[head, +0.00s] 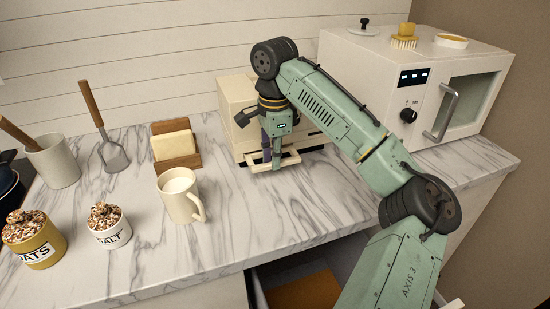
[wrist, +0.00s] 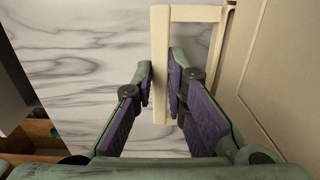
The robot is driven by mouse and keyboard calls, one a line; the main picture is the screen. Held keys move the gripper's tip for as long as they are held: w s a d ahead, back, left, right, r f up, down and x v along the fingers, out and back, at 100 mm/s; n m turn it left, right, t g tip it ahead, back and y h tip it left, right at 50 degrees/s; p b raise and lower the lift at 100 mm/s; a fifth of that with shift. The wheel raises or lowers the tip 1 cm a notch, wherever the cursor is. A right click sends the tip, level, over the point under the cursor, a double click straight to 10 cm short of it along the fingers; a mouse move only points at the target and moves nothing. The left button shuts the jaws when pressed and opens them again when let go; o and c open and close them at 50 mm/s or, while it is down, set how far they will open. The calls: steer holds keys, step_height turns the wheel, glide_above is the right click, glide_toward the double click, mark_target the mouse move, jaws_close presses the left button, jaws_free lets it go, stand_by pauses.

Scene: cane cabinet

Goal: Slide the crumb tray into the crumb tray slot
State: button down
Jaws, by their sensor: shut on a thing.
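The crumb tray (head: 289,160) shows as a cream bar with a frame-like handle, low at the front of a cream appliance (head: 237,97) on the marble counter. A dark strip (head: 315,148) runs along the appliance's base; the slot opening itself is mostly hidden by my arm and the tray. My gripper (head: 277,163) points down at the tray. In the wrist view my gripper (wrist: 160,84) is shut on the tray's bar (wrist: 160,60), one purple-padded finger on each side. The tray's side piece reaches right towards the appliance (wrist: 265,50). How deep the tray sits is hidden.
A white mug (head: 178,197) stands left of the tray, with a wooden holder (head: 175,147) behind it. A microwave (head: 400,85) stands at the right. Jars and a utensil crock are at the left. Below the counter edge a drawer (head: 262,292) is open.

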steer(key=shift+w+a, duration=0.2)
steer(key=shift+w, duration=0.2)
steer(key=c, duration=1.5)
jaws_free()
steer(key=shift+c, duration=0.2)
steer(key=shift+r, duration=0.1)
step_height(320, 180, up, 12)
steer(key=shift+s, duration=0.15)
